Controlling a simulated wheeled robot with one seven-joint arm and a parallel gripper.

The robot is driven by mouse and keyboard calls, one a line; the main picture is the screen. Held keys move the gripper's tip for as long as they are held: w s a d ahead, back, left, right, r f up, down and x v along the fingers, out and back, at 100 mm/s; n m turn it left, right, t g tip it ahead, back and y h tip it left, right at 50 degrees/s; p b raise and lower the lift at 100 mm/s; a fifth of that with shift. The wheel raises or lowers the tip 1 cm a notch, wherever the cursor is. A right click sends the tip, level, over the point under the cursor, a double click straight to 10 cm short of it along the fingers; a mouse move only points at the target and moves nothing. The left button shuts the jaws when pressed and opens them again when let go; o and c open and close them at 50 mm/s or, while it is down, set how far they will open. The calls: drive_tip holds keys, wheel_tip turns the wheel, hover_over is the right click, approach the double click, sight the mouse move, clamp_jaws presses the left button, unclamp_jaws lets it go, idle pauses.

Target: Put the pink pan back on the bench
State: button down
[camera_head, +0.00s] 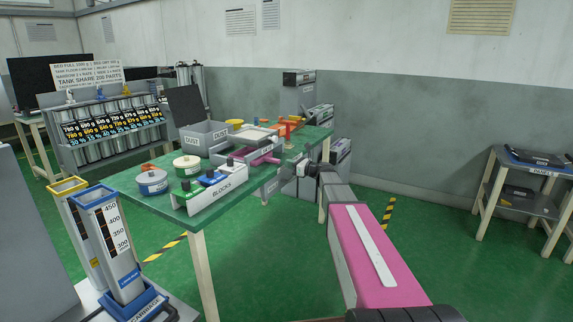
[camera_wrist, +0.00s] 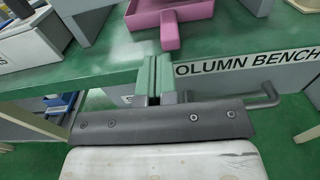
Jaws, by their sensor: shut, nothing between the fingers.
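The pink pan (camera_wrist: 188,11) lies on the green bench top (camera_wrist: 110,52) in the wrist view, cut off by the top edge, with its handle (camera_wrist: 170,32) pointing towards my gripper. In the head view the pink pan (camera_head: 266,157) shows partly among other things on the bench (camera_head: 150,204). My gripper (camera_wrist: 153,62) is shut and empty, its fingers at the bench's front edge, just short of the handle and apart from it. In the head view the fingers are hard to make out.
A blocks rack (camera_head: 216,189), round tins (camera_head: 152,182) and a dust box (camera_head: 203,138) crowd the bench. A hooked rod (camera_wrist: 265,99) shows beside the bench's front in the wrist view. Tall graduated columns (camera_head: 110,245) stand at the left.

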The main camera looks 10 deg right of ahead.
drive_tip(key=v, duration=1)
drive_tip(key=s+a+f+n+g+h, duration=0.3)
drive_tip(key=s+a+f+n+g, duration=0.1)
drive_tip(key=s+f+n, duration=0.35)
drive_tip(key=s+a+f+n+g+h, duration=0.35)
drive_tip(key=s+f+n, duration=0.25)
drive_tip(key=s+f, duration=0.3)
drive_tip(key=s+d+f+n+g+h, duration=0.1)
drive_tip(key=s+d+f+n+h, duration=0.1)
drive_tip(key=s+n, duration=0.4)
drive_tip(key=s+d+f+n+g+h, duration=0.2)
drive_tip(key=s+f+n+h, duration=0.2)
drive_tip(key=s, duration=0.5)
drive_tip(key=shift+f+n+h, duration=0.35)
drive_tip(key=shift+n+h, duration=0.6)
drive_tip(key=shift+d, duration=0.1)
